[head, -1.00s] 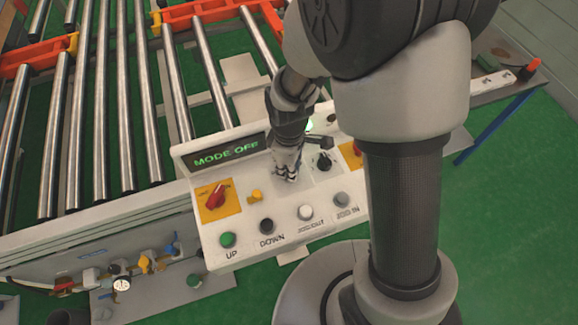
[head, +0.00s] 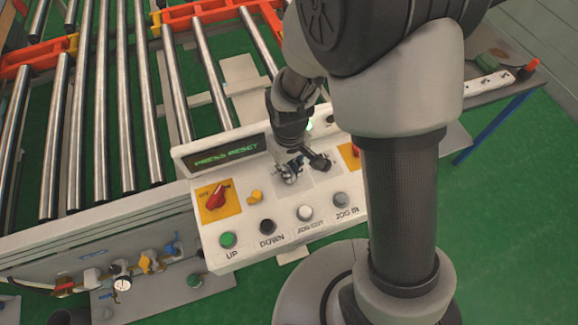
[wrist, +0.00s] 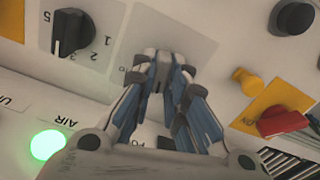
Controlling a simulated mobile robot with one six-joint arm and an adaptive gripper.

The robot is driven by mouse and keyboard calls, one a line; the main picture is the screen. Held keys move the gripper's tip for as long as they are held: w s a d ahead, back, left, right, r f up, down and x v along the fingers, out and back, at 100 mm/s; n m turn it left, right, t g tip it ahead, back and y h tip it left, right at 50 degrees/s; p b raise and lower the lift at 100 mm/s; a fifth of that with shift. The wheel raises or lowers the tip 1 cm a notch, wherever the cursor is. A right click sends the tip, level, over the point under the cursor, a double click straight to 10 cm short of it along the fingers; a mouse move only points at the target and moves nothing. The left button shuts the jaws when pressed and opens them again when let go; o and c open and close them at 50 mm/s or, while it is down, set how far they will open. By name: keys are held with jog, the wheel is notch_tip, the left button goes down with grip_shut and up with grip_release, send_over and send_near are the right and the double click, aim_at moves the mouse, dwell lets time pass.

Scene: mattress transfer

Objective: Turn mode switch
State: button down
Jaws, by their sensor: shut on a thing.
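The mode switch (wrist: 161,60) is a small dark knob on a pale square plate, mostly hidden between my fingertips. My gripper (wrist: 162,72) is shut on it, with its blue-grey fingers coming together at the panel. In the head view my gripper (head: 291,176) reaches down onto the white control panel (head: 215,258), and the knob cannot be made out there. The display (head: 226,153) on the panel reads PRESS RESET in green.
A black numbered dial (wrist: 74,35) sits close beside my fingers. A yellow knob (wrist: 246,81) and a red switch (wrist: 283,121) on a yellow plate lie on the other side. A row of buttons, including the green UP button (head: 228,240), lines the panel's front. Metal rollers (head: 120,110) stand behind.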

jog(key=shift+m, duration=1.1)
jog(key=c, duration=1.6)
grip_release()
jog(key=shift+r, duration=0.1)
notch_tip(320, 180, up, 12)
